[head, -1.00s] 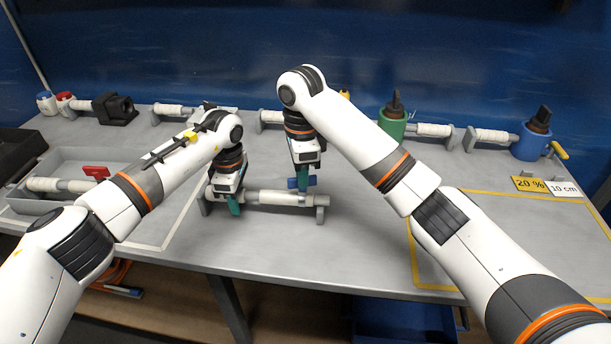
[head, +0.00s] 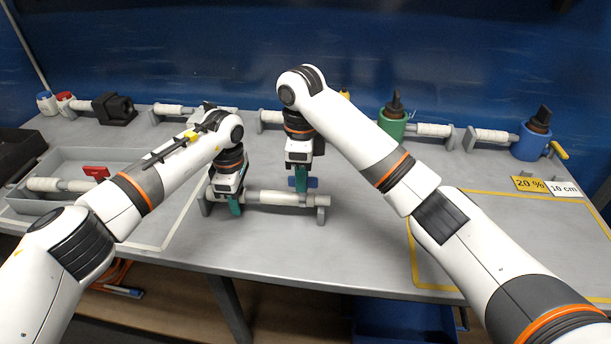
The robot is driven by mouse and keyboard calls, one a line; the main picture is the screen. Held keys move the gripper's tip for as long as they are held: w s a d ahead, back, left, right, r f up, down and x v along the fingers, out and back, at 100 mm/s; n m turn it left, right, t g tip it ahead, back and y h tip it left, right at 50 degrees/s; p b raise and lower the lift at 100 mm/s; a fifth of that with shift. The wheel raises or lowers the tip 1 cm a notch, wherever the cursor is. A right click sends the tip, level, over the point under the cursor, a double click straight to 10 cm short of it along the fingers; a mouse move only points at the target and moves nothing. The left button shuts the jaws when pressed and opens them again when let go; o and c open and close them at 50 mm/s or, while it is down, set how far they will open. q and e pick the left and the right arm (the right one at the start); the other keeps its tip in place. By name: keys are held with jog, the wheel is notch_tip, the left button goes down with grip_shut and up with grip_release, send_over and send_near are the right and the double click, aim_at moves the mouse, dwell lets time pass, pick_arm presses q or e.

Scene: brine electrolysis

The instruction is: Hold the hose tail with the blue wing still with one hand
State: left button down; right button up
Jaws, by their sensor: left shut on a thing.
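The hose tail (head: 270,198) with the blue wing (head: 312,182) lies level across a grey stand in the middle of the bench. Its pale sleeve and right end show. My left gripper (head: 234,204) is shut on the hose tail near its left end and hides that part. My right gripper (head: 301,184) points down at the blue wing, with a teal finger in front of or against it. Whether its fingers are closed on the wing cannot be told. Another hose tail with a red wing (head: 96,172) lies in the grey tray at the left.
Along the back stand a black block (head: 115,109), a green vessel (head: 392,124), a blue vessel (head: 530,143) and several pale hose pieces on stands. Yellow and white labels (head: 545,186) lie at the right. The bench front is clear.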

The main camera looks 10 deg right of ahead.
pick_arm(q)
jog(key=shift+a, duration=0.1)
pick_arm(e)
notch_tip(320, 180, up, 12)
dwell(0.4)
pick_arm(q)
jog(key=c, duration=1)
grip_release()
notch_tip(320, 180, up, 12)
jog(key=shift+f, duration=0.1)
pick_arm(e)
jog(key=shift+f, duration=0.1)
